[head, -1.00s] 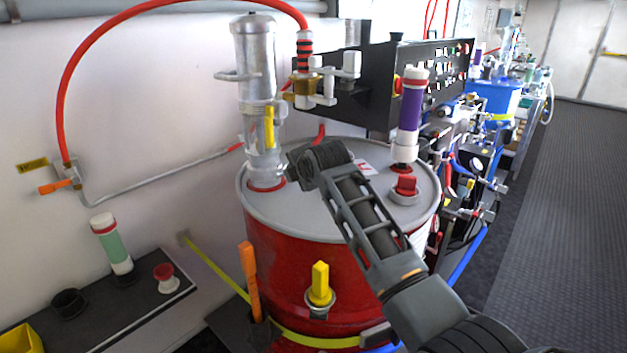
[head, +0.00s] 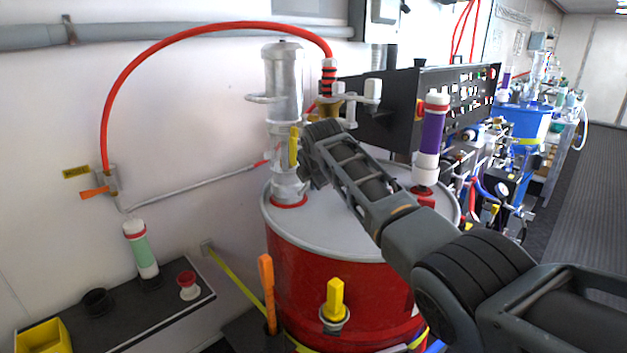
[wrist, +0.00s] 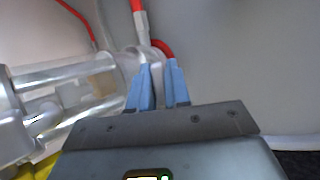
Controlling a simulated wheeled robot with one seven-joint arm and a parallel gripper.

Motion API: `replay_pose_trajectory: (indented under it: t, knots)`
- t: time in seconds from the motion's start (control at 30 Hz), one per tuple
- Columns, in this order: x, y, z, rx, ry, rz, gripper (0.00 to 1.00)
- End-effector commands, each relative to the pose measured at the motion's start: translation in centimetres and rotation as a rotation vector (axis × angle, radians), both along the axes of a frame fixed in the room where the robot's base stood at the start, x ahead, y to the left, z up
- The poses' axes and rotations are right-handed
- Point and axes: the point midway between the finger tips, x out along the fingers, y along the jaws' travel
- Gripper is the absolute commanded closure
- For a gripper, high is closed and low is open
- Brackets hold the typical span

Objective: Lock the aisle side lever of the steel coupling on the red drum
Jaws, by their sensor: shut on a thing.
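The red drum (head: 330,283) stands with a grey lid (head: 345,222). A clear and silver pump stands upright on the lid. The steel coupling (head: 287,187) is at its foot, above a red ring; it also shows in the wrist view (wrist: 126,62), with the pump lying leftward. My gripper (head: 310,172) is at the aisle side of the coupling; its fingers are hidden in the head view. In the wrist view my gripper (wrist: 158,68) has its two blue fingers close together at the coupling, shut on the lever there. The lever itself is mostly hidden between them.
A yellow handle (head: 294,147) is on the pump just above. A purple and white cylinder (head: 432,138) stands on the lid to the right. A black control box (head: 400,105) is behind. The aisle floor (head: 590,190) is clear.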

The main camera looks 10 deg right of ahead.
Motion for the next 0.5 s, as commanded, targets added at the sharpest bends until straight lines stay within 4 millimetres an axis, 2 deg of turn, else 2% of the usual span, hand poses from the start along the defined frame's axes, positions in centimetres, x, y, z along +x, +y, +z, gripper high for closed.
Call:
replay_pose_trajectory:
  t: [0.2, 0.23, 0.43, 0.5]
  knots:
    - [-0.03, 0.07, -0.11, 0.002, 0.001, 0.0, 1.0]
    - [-0.03, 0.07, -0.11, 0.002, 0.001, 0.0, 0.81]
    - [-0.03, 0.05, -0.1, 0.002, 0.001, 0.0, 0.62]
    - [-0.03, 0.04, -0.09, 0.001, 0.0, 0.0, 0.62]
